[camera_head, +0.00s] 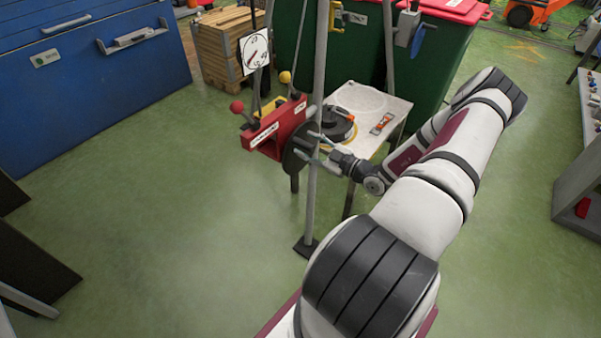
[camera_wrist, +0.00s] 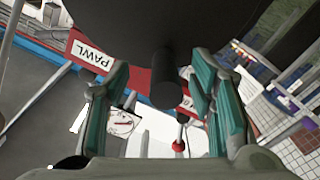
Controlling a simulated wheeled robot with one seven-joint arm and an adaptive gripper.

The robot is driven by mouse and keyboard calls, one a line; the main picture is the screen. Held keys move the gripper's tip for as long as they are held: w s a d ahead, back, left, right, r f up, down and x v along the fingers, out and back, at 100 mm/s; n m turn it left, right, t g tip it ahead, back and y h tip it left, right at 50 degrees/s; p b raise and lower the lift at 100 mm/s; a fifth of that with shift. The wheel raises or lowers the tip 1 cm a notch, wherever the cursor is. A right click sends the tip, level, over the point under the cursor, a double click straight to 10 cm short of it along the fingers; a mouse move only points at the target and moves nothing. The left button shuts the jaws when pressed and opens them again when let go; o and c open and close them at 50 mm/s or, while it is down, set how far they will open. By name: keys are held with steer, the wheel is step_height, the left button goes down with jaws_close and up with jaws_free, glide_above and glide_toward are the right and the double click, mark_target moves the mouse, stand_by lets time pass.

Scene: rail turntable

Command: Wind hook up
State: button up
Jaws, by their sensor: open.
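A red winch housing (camera_head: 275,130) sits on a frame of grey metal poles, with a black round crank disc (camera_head: 300,150) on its near side. In the wrist view the dark disc (camera_wrist: 150,22) fills the top, and a short black handle (camera_wrist: 165,85) sticks out from it. My gripper (camera_head: 312,148) is at the disc. In the wrist view my gripper (camera_wrist: 160,80) is open, one finger on each side of the handle; contact is not clear. A red plate reading PAWL (camera_wrist: 90,55) is behind. I cannot make out the hook.
A red-knobbed lever (camera_head: 238,107) and a yellow-knobbed lever (camera_head: 285,77) stand by the winch. A white dial (camera_head: 254,50) hangs on the frame. A small table (camera_head: 372,102) stands behind. A grey pole (camera_head: 315,190) rises close to my gripper.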

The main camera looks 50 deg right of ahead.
steer(key=s+p, duration=0.2)
steer(key=s, duration=0.5)
steer(key=shift+s+d, duration=0.3)
steer(key=shift+s, duration=0.05)
stand_by(0.4)
